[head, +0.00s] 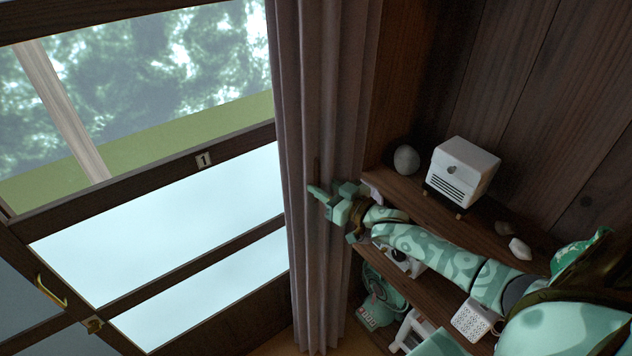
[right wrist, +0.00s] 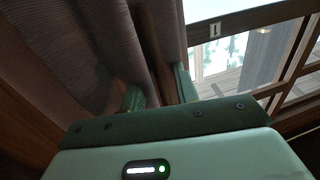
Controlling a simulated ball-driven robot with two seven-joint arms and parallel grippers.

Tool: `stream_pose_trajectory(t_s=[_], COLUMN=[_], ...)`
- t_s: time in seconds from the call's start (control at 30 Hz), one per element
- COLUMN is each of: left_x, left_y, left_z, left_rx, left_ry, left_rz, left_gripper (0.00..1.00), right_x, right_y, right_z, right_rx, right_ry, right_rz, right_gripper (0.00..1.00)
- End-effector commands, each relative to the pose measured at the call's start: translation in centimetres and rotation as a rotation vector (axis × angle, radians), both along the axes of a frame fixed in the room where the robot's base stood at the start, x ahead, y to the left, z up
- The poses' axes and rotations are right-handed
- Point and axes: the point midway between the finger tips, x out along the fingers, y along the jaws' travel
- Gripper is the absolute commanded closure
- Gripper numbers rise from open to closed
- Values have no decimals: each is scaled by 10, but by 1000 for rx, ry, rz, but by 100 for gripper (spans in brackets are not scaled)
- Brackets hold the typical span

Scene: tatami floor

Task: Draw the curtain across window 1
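Window 1 (head: 150,215) fills the left of the head view, its number plate (head: 204,160) on the dark crossbar. The grey-mauve curtain (head: 300,110) hangs bunched in folds at the window's right side; the glass left of it is uncovered. My right gripper (head: 325,200) is at the curtain's right part, pointing left. In the right wrist view its fingers (right wrist: 160,92) stand apart. A dark brown strip (right wrist: 155,45) runs down between them; I cannot tell whether they touch it. The curtain (right wrist: 75,50) also shows there, left of the window. My left gripper is not in view.
A wooden shelf (head: 480,228) stands right of the curtain, under my right arm. It holds a white box-shaped device (head: 462,170), a grey round stone (head: 406,159) and small pale stones (head: 518,248). Brass handles (head: 50,292) sit on the window's lower left frame.

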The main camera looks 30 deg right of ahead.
Motion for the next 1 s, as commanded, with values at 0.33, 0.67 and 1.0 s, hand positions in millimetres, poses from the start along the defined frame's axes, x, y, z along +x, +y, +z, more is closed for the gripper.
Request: stream_pose_trajectory(t_s=[0.33, 0.67, 1.0], left_x=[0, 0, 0], left_y=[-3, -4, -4], left_z=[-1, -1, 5], left_rx=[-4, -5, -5], left_ry=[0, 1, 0], left_rz=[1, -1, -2], left_gripper=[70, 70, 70], right_x=[22, 22, 20], right_y=[6, 6, 18], right_z=[-1, -1, 1], right_rx=[-2, -1, 2], right_ry=[2, 1, 2], right_rz=[-1, -1, 0], right_gripper=[70, 100, 100])
